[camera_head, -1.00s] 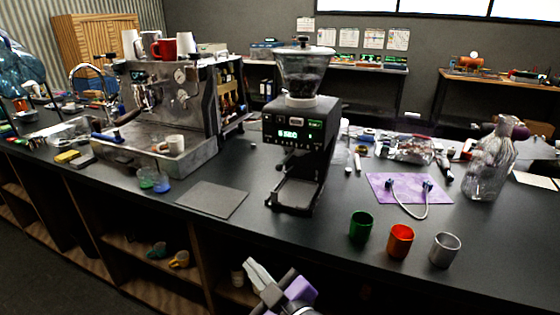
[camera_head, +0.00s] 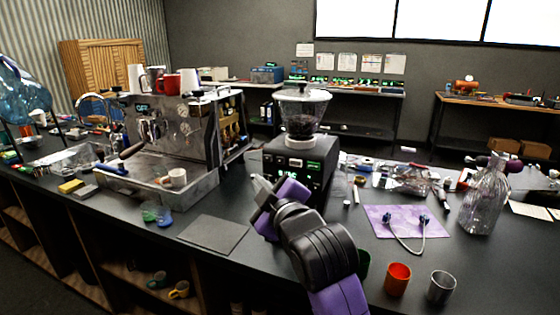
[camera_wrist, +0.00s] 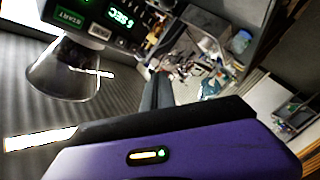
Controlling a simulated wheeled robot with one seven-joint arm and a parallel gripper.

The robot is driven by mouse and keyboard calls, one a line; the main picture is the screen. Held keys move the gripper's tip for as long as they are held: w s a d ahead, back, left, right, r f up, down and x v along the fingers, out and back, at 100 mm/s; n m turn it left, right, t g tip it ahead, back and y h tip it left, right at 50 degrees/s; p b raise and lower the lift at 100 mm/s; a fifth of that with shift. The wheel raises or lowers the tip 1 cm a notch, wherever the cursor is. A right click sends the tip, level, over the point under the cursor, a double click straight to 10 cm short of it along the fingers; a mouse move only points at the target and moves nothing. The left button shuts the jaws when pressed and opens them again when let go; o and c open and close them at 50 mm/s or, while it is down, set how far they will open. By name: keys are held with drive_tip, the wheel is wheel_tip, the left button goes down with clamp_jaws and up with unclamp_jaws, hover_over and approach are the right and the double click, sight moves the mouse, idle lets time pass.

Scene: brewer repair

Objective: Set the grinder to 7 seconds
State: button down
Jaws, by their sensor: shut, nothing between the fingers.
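The black grinder (camera_head: 299,150) stands on the counter, with a clear hopper of dark beans on top. My gripper (camera_head: 260,183) is raised in front of the grinder's left side, and my purple and black wrist hides much of its lower body. In the wrist view the grinder's front panel (camera_wrist: 100,25) is at the upper left, tilted, with a lit green display (camera_wrist: 121,17) and a green start label. I cannot read the number surely. My gripper's dark fingers (camera_wrist: 156,92) are together, empty and apart from the panel.
The espresso machine (camera_head: 168,130) stands left of the grinder, with a flat grey mat (camera_head: 213,234) in front. Orange (camera_head: 397,279) and silver (camera_head: 441,287) cups stand at the right front, near a purple cloth (camera_head: 405,221) and a glass jug (camera_head: 484,200).

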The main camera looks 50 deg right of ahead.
drive_tip(key=shift+d, duration=0.1)
drive_tip(key=w+d+b, duration=0.1)
drive_tip(key=w+d, duration=0.2)
drive_tip(key=d, duration=0.5)
drive_tip(key=shift+d, duration=0.1)
idle(2.1)
drive_tip(key=shift+w+d, duration=0.15)
drive_tip(key=shift+d, duration=0.15)
drive_tip(key=shift+w+d, duration=0.1)
drive_tip(key=shift+d, duration=0.3)
idle(0.6)
drive_tip(key=shift+a, duration=0.1)
drive_tip(key=shift+s+a, duration=0.3)
drive_tip(key=shift+a, duration=0.35)
drive_tip(key=shift+a+p, duration=0.1)
drive_tip(key=shift+p, duration=0.2)
drive_tip(key=shift+s+a+p, duration=0.2)
drive_tip(key=shift+s+a, duration=0.05)
drive_tip(key=shift+a, duration=0.5)
drive_tip(key=shift+s+a+p, duration=0.2)
drive_tip(key=shift+s+a, duration=0.1)
drive_tip(key=shift+a, duration=0.5)
drive_tip(key=shift+s+a+p, duration=0.2)
drive_tip(key=shift+s+a, duration=0.05)
drive_tip(key=shift+a, duration=0.5)
